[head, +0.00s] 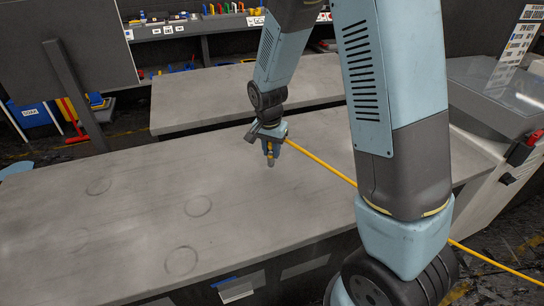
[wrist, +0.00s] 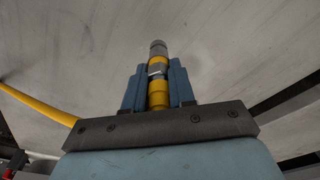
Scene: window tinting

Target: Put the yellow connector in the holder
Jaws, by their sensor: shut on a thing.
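My gripper (head: 270,152) hangs above the grey table (head: 120,230) in the head view, pointing down. It is shut on the yellow connector (wrist: 158,95), which has a grey metal tip and a grey band in the wrist view. The connector sits between the two blue fingers, its tip sticking out past them. In the head view the connector (head: 270,154) is small and partly hidden by the fingers. A yellow cable (head: 320,162) runs from near my gripper to the lower right. I cannot make out the holder with certainty in either view.
The table below my gripper is bare apart from faint ring marks (head: 198,206). A second grey table (head: 200,98) lies behind it. A shelf with tools (head: 165,30) stands at the back. A grey machine with a red-handled part (head: 520,150) is at the right.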

